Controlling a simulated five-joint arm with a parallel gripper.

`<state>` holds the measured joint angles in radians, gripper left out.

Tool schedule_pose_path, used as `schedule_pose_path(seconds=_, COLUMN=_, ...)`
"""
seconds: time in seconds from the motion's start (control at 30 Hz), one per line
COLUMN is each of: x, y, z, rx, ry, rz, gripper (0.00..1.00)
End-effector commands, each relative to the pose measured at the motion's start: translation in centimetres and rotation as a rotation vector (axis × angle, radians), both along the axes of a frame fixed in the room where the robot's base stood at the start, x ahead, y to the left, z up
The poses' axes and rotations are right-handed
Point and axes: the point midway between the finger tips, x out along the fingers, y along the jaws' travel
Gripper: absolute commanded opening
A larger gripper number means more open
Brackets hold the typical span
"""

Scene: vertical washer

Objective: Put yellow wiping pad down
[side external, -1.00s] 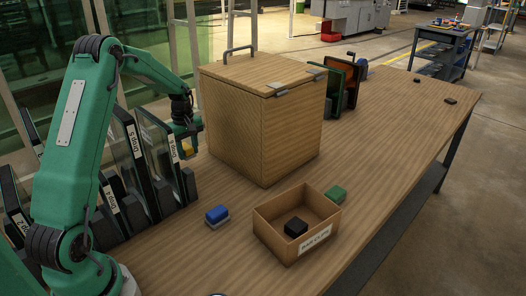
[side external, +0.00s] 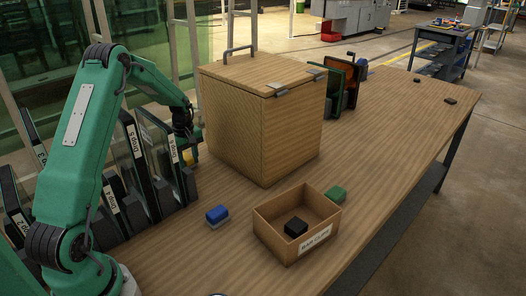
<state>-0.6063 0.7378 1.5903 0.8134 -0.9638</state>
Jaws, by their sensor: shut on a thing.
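My gripper (side external: 187,146) is at the left, between the glass panels and the wooden box, and it is small and partly hidden in the view. It is shut on the yellow wiping pad (side external: 189,157), of which only a small yellow patch shows below the fingers. The pad is right beside the panel labelled Drop 6 (side external: 172,150). I cannot tell whether the pad touches the panel or the table.
A large lidded wooden box (side external: 262,125) stands just right of my gripper. An open small box (side external: 277,242) holds a black block. Several labelled panels (side external: 125,165) stand at the left.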

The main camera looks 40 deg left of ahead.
Motion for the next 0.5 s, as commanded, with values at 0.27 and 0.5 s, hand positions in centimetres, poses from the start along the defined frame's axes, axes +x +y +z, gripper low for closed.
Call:
schedule_pose_path(seconds=0.27, x=0.00, y=0.00, z=-0.30, rx=0.000, ry=0.000, rz=0.000, gripper=0.48)
schedule_pose_path(seconds=0.5, x=0.00, y=0.00, z=-0.28, rx=0.000, ry=0.000, rz=0.000, gripper=0.62)
